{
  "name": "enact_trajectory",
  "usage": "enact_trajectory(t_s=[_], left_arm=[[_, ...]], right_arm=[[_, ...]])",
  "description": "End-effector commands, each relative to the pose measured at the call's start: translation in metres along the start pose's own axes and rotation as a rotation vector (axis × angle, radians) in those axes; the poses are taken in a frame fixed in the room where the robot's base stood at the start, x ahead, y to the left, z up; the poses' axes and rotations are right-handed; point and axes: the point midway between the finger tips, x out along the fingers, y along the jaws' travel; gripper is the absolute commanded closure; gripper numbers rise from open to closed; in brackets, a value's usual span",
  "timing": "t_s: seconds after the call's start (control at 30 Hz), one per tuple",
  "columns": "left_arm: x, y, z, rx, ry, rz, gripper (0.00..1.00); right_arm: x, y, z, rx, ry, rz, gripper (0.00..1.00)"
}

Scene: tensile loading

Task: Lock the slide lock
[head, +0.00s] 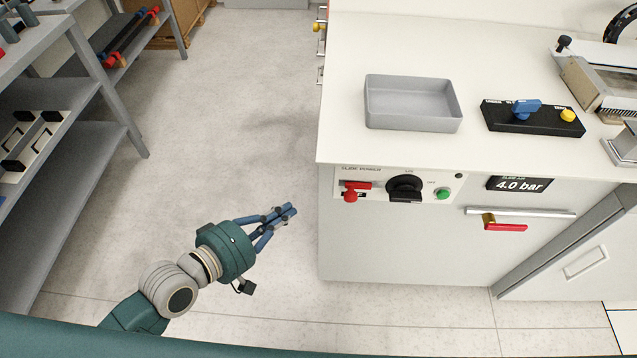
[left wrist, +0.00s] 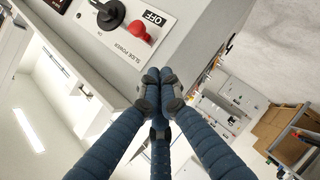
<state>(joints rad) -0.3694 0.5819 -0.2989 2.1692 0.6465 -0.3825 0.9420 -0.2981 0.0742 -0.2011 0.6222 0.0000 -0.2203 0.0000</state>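My left gripper (head: 289,210) has blue fingers and is in front of the white cabinet's left end, over the floor. Its fingertips meet with nothing between them; the left wrist view also shows them together (left wrist: 155,76). A panel marked SLIDE POWER (head: 361,170) is on the cabinet front, right of the gripper. It carries a red knob (head: 351,191) and a black rotary knob (head: 405,187); the red knob (left wrist: 138,31) is beyond the fingertips in the wrist view, apart from them. A red-and-yellow handle (head: 505,225) sits by a silver bar farther right. I cannot tell which part is the slide lock.
A green button (head: 442,193) and a 4.0 bar display (head: 519,185) are on the cabinet front. A grey tray (head: 412,123) and a black block with a blue lever (head: 526,109) stand on top. Shelves (head: 68,140) stand left. The floor between is clear.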

Motion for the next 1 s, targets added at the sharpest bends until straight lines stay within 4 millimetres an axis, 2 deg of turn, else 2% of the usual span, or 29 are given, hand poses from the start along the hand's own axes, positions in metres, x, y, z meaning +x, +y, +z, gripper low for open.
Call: enact_trajectory(t_s=[0.13, 0.4, 0.53, 0.67, 1.0], left_arm=[[-0.003, 0.011, 0.003, -0.015, -0.010, 0.021, 1.00], [-0.002, 0.011, 0.003, -0.014, -0.008, 0.020, 1.00], [0.005, 0.011, 0.002, -0.015, -0.006, 0.020, 1.00], [0.024, 0.013, 0.001, -0.013, -0.005, 0.023, 1.00], [0.097, 0.014, 0.002, -0.013, -0.006, 0.021, 1.00]], right_arm=[[0.002, 0.003, 0.003, -0.002, -0.004, 0.003, 0.60], [0.001, 0.006, 0.012, -0.003, -0.016, 0.006, 0.60], [0.000, 0.007, 0.012, -0.003, -0.016, 0.007, 0.60], [-0.002, 0.007, 0.010, -0.003, -0.014, 0.008, 0.60], [-0.006, 0.007, 0.003, -0.002, -0.005, 0.008, 0.60]])
